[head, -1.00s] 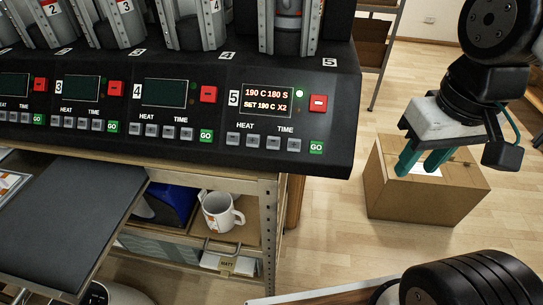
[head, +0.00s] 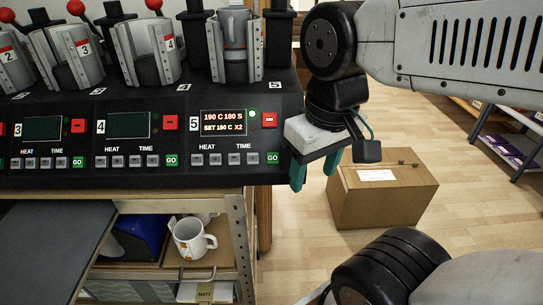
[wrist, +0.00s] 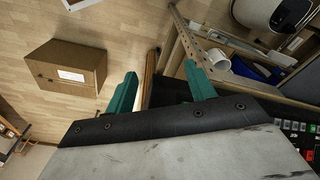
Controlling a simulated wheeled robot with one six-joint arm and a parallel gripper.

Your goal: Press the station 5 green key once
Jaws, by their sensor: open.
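The station 5 green GO key (head: 272,158) is at the lower right corner of the station 5 panel on the black press console (head: 60,172). The station 5 display (head: 223,122) is lit with "190 C 180 S" and "SET 190 C X2", with a green light beside it. My gripper (head: 316,172) has two teal fingers pointing down, just right of the console's right end, apart from the key. In the wrist view my gripper (wrist: 162,88) is open and empty between the fingers. The console keys show small at the right edge of that view.
A red key (head: 269,121) sits above the green one, and grey HEAT and TIME keys lie left of it. A cardboard box (head: 383,190) stands on the floor to the right. A white mug (head: 191,240) is on the shelf below.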

